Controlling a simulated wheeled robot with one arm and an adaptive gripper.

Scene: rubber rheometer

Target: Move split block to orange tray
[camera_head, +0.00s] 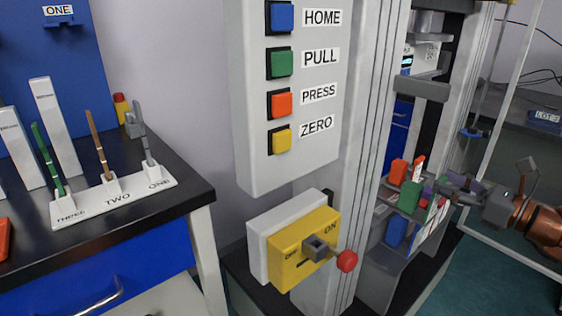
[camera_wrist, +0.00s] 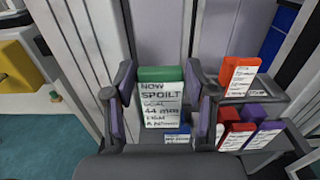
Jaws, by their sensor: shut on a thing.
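A green block (camera_wrist: 160,76) with a white label stands between my two fingers in the wrist view. Its label seems to read "NOW SPOILT" and "44 mm"; I cannot read the word "split" on it. My gripper (camera_wrist: 165,100) is shut on this block. In the head view my gripper (camera_head: 444,190) reaches in from the right at the shelf of the tall machine, where the green block (camera_head: 409,198) also shows. An orange-red thing (camera_head: 4,238) is cut off by the left edge on the black table; I cannot tell if it is the orange tray.
Orange (camera_wrist: 238,74), red (camera_wrist: 229,114) and purple (camera_wrist: 262,116) labelled blocks stand on grey shelves (camera_wrist: 278,92) close to the right of my gripper. A blue block (camera_head: 397,231) sits lower. The machine's column and yellow switch box (camera_head: 290,258) stand between the shelves and black table (camera_head: 180,187).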

